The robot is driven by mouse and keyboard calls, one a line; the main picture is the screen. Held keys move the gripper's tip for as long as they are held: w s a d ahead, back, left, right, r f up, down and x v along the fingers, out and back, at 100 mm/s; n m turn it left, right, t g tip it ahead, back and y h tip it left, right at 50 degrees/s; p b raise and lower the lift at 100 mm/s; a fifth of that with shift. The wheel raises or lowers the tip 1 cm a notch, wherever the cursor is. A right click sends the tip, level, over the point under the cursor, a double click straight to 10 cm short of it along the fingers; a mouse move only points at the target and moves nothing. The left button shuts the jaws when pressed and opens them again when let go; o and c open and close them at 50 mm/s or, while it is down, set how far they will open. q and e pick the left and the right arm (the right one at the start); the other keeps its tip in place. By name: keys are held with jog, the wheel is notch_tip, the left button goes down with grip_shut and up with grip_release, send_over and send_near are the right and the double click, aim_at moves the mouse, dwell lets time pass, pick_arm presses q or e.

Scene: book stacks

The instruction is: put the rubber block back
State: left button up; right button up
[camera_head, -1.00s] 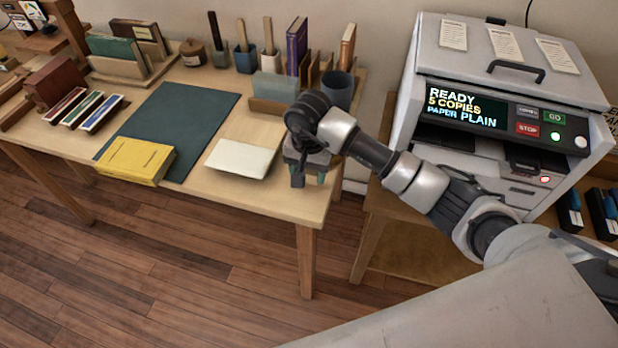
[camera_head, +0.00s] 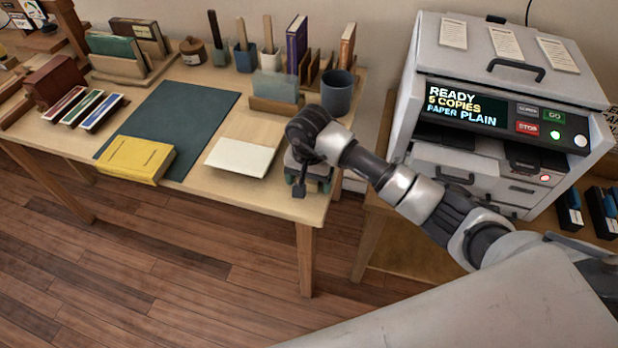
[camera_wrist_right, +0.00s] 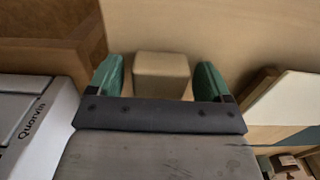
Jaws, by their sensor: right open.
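A beige block, which looks like the rubber block (camera_wrist_right: 162,76), rests on the wooden desk (camera_head: 282,198) in the right wrist view. It sits between the two green fingers of my right gripper (camera_head: 310,186), with a gap on each side. The right gripper is open and points down over the desk's front right corner. In the head view, my gripper and wrist hide the block. My left gripper is not in view.
A white pad (camera_head: 240,158) lies left of the gripper, beside a dark green mat (camera_head: 190,110) and a yellow book (camera_head: 135,160). A dark cup (camera_head: 337,92) and a small card holder (camera_head: 275,92) stand behind. The copier (camera_head: 490,165) stands to the right.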

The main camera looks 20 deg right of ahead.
jog(key=shift+r+p, duration=0.3)
notch_tip(320, 180, up, 12)
jog(key=b, duration=0.1)
jog(key=shift+f, duration=0.15)
dwell(0.3)
